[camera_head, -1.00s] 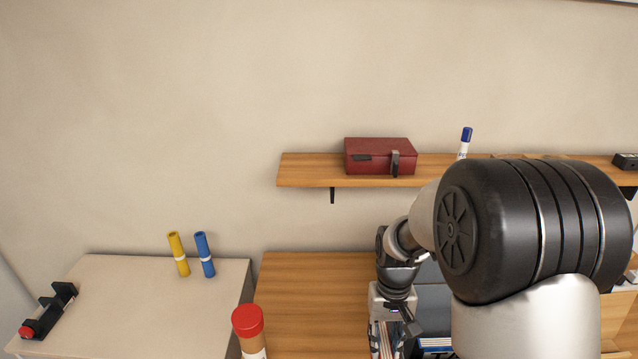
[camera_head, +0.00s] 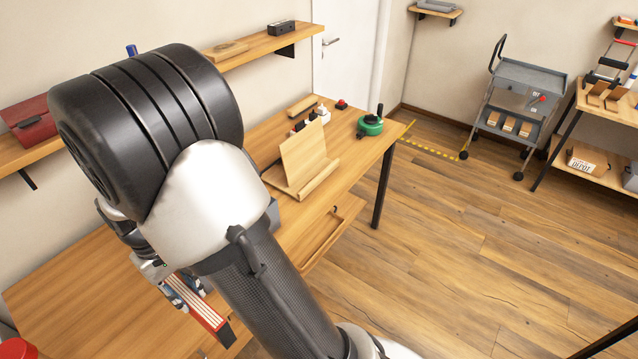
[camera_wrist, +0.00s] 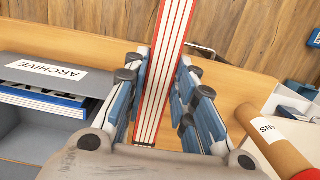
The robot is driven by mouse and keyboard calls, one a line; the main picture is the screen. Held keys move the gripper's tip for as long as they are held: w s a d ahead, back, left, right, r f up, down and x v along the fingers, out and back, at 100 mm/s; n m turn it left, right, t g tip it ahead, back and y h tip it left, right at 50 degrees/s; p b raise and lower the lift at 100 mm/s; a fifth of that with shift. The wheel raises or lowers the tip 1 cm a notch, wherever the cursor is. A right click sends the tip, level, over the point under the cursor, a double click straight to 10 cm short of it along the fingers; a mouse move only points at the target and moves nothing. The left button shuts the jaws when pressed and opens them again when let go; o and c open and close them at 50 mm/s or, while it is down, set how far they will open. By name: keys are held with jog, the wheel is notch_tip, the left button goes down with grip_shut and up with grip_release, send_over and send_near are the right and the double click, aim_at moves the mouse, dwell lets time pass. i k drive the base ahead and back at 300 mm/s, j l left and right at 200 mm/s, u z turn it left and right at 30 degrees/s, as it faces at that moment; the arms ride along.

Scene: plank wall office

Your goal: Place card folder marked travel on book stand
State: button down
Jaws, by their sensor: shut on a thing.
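My gripper (camera_wrist: 164,88) is shut on a red-edged card folder (camera_wrist: 172,45) with white page edges, seen edge-on between the blue finger pads. The folder also shows in the head view (camera_head: 208,314), below my gripper (camera_head: 180,290), over the near part of the wooden desk. No travel mark on it is readable. The book stand (camera_head: 305,152) is light wood with a leaning back and a front ledge. It stands on the desk to the right of my arm, apart from the gripper, and looks empty.
A brown tube with a label (camera_wrist: 272,140) is at right. A green round object (camera_head: 370,125) sits beyond the stand. A wall shelf (camera_head: 262,47) runs above the desk.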

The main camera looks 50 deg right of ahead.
aim_at(314, 177)
jog(key=k+z, duration=0.2)
jog(key=z, duration=0.25)
jog(key=k+l+z, duration=0.1)
jog(key=z, duration=0.35)
jog(key=k+l, duration=0.05)
